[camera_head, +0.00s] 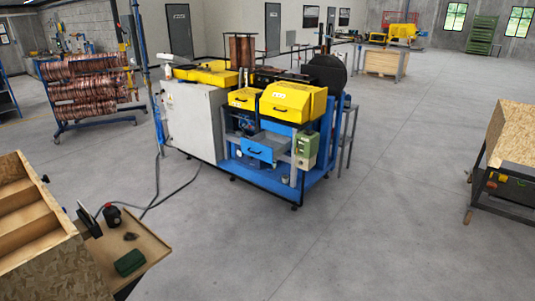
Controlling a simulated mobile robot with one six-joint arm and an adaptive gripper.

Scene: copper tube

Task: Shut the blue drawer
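The blue drawer (259,151) is in the front of the blue and yellow machine, near the middle of the head view. Its blue front has a dark handle. The drawer stands pulled out, and its grey inside shows behind the front. My gripper is not in view.
A green control box (305,150) stands close to the drawer's right side. A grey cabinet (194,120) is on the machine's left, with cables on the floor nearby. A wooden shelf unit (38,225) is at near left. The floor (345,240) in front of the machine is clear.

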